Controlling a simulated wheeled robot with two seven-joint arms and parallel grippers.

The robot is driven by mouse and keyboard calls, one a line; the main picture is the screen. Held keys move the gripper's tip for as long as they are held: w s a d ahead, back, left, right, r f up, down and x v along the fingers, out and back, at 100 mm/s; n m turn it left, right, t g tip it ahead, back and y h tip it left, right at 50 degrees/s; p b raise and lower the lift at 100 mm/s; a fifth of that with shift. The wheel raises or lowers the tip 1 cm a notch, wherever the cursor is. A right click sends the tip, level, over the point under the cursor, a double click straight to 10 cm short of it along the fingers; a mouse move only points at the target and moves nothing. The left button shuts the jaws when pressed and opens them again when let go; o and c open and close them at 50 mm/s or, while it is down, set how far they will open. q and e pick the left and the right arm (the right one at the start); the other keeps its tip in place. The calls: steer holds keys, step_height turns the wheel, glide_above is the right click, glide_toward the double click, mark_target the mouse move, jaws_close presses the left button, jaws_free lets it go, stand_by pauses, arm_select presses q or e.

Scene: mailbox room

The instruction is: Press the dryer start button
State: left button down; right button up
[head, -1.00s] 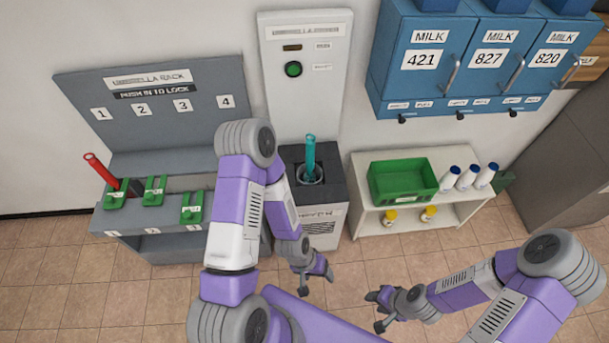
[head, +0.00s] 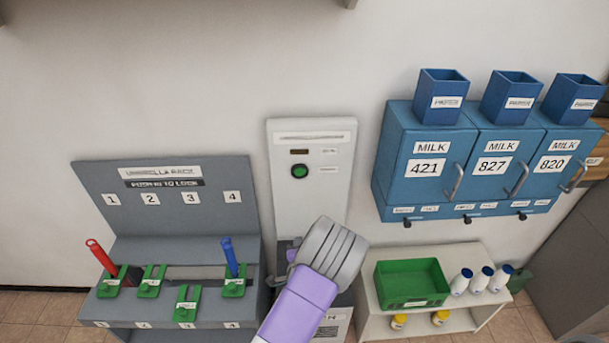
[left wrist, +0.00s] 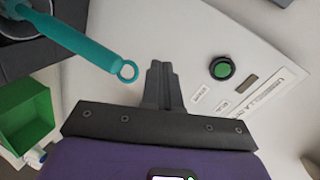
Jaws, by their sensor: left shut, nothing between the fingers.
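The green round dryer start button (head: 300,171) sits in a black ring on the white upright dryer panel (head: 330,195), below a small dark display. The button also shows in the left wrist view (left wrist: 222,68), right of my left gripper (left wrist: 161,68). That gripper is shut and empty, with its fingertips in front of the panel and apart from the button. In the head view my left arm covers the dryer's lower part and most of the gripper. A teal umbrella (left wrist: 85,42) with a ring at its end lies left of the fingers in the wrist view. My right gripper is out of view.
The grey umbrella rack (head: 88,200) at left holds a red umbrella (head: 101,255) and a blue umbrella (head: 230,257). Blue milk boxes (head: 425,190) hang at right, above a shelf with a green crate (head: 412,284) and bottles. The wall above the dryer is clear.

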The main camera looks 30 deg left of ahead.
mark_target(300, 173)
arm_select(q)
steer(key=w+r+m+t+y, duration=0.2)
steer(key=w+r+t, duration=0.1)
steer(key=r, duration=0.7)
steer(key=shift+w+a+r+m, duration=0.4)
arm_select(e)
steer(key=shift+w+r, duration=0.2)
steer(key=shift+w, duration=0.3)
arm_select(q)
steer(key=b+x, duration=0.1)
steer(key=x, duration=1.3)
steer(key=shift+r+b, duration=0.1)
steer(key=shift+b, duration=0.3)
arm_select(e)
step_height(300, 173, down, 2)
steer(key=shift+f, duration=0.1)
arm_select(q)
steer(key=shift+a, duration=0.1)
